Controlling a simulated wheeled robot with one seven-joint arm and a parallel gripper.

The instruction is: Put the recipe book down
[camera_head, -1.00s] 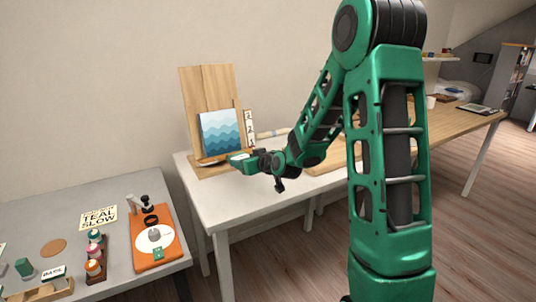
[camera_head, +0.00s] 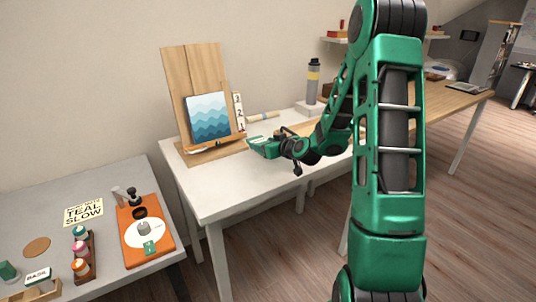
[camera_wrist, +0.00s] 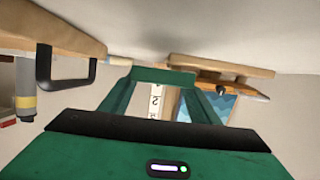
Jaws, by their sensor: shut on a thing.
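My gripper (camera_head: 262,147) is held out above the white table (camera_head: 225,196), in front and to the right of the wooden easel. A small pale patch shows at the gripper in the head view. I cannot tell whether the held thing touches the table.
The easel (camera_head: 188,90) bears a blue wave picture (camera_head: 208,117) beside a numbered strip (camera_head: 239,110). A grey bottle (camera_head: 313,80) stands behind my arm. The left grey table (camera_head: 110,200) holds an orange board (camera_head: 147,235) and small jars. The white table's front left is bare.

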